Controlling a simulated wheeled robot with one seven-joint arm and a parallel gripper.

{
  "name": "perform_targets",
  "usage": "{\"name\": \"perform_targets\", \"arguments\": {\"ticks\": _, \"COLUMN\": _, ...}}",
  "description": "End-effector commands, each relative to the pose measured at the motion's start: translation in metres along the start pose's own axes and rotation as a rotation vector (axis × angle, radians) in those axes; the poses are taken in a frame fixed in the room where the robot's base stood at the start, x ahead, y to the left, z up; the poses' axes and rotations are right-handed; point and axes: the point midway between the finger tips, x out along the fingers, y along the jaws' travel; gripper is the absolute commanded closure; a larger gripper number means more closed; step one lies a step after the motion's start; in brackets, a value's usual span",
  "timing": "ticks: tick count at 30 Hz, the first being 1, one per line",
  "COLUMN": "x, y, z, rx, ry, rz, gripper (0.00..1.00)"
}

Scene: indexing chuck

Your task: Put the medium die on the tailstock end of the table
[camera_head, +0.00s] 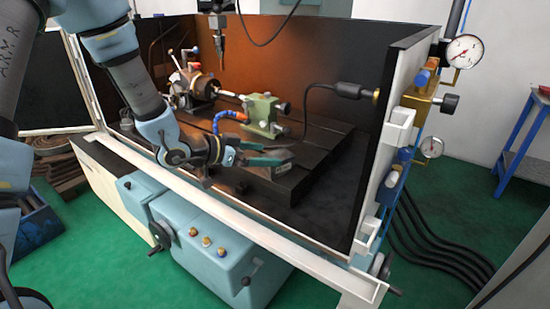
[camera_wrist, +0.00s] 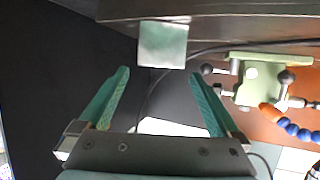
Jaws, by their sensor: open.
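The die, a pale grey-green square block (camera_wrist: 163,45), lies ahead of my fingertips in the wrist view, roughly centred between them. Its size class cannot be told from this alone. My gripper (camera_wrist: 159,74) is open, with its two teal fingers apart and nothing seen held. In the head view my gripper (camera_head: 272,155) is low over the near right part of the dark machine table (camera_head: 325,140). The green tailstock (camera_head: 262,113) stands on the table behind my gripper; it also shows right of the block in the wrist view (camera_wrist: 255,85).
A chuck unit (camera_head: 195,88) stands at the table's left. An orange-blue segmented hose (camera_head: 228,116) rises between it and my gripper. A vertical tool (camera_head: 221,50) hangs above. The white enclosure rim (camera_head: 250,225) borders the front.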

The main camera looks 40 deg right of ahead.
Motion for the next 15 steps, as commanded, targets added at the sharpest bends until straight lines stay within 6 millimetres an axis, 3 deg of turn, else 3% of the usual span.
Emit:
{"name": "perform_targets", "arguments": {"ticks": 6, "x": -0.044, "y": -0.001, "z": 0.001, "rx": 0.0, "ry": 0.0, "rz": -0.004, "gripper": 0.01}}
{"name": "perform_targets", "arguments": {"ticks": 15, "x": -0.069, "y": 0.0, "z": 0.001, "rx": 0.0, "ry": -0.001, "rz": 0.0, "gripper": 0.01}}
